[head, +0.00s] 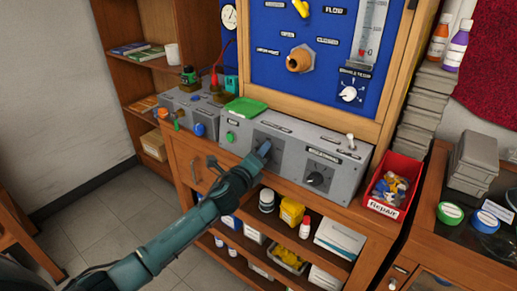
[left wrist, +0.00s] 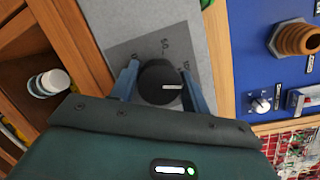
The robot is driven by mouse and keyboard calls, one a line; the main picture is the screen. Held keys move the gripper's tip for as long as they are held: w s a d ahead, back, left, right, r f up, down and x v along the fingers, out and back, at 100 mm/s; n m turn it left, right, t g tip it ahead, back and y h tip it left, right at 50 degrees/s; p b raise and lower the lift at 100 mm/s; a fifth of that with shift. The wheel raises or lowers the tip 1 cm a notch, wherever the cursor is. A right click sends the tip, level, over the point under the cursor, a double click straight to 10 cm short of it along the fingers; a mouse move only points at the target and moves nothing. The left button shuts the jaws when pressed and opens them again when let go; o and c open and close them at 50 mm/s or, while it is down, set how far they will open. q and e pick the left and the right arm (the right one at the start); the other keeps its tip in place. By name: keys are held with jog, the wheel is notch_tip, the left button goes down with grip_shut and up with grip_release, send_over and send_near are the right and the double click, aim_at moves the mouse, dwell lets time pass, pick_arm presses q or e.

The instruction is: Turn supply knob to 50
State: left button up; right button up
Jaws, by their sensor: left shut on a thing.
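A grey control box (head: 236,151) stands on the wooden bench. My left gripper (head: 263,149) is at the left part of its front face, and its fingers hide the knob there in the head view. In the left wrist view, the blue fingers of my left gripper (left wrist: 165,88) are shut on a round black knob (left wrist: 156,73), one on each side. The knob's white pointer line points to the right in that view. Scale marks show on the plate above it, with what looks like 50 at the top. My right gripper is not in view.
A second black knob (head: 317,179) is on the right part of the box. A red bin of parts (head: 396,181) stands at the right, and shelves with bottles (head: 291,211) are below.

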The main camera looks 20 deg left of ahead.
pick_arm(q)
jog(key=n+p, duration=0.2)
jog(key=n, duration=0.1)
jog(key=shift+r+y, duration=0.2)
jog(key=shift+y, duration=0.1)
jog(key=shift+n+g+p, duration=0.4)
jog(key=shift+n+p, duration=0.35)
jog(key=shift+n, duration=0.25)
jog(key=n+p, duration=0.2)
jog(key=shift+n+g, duration=0.3)
jog(key=shift+g, duration=0.1)
jog(key=shift+n+p, duration=0.45)
jog(key=shift+n, duration=0.05)
jog(key=shift+f+n+g+p, duration=0.2)
jog(key=shift+n+g+p, duration=0.3)
jog(key=shift+n, duration=0.7)
jog(key=shift+f+n, duration=0.1)
jog(key=shift+n, duration=0.6)
jog(key=shift+n+g+h, duration=0.4)
jog(key=shift+n+g, duration=0.1)
jog(key=shift+n, duration=0.8)
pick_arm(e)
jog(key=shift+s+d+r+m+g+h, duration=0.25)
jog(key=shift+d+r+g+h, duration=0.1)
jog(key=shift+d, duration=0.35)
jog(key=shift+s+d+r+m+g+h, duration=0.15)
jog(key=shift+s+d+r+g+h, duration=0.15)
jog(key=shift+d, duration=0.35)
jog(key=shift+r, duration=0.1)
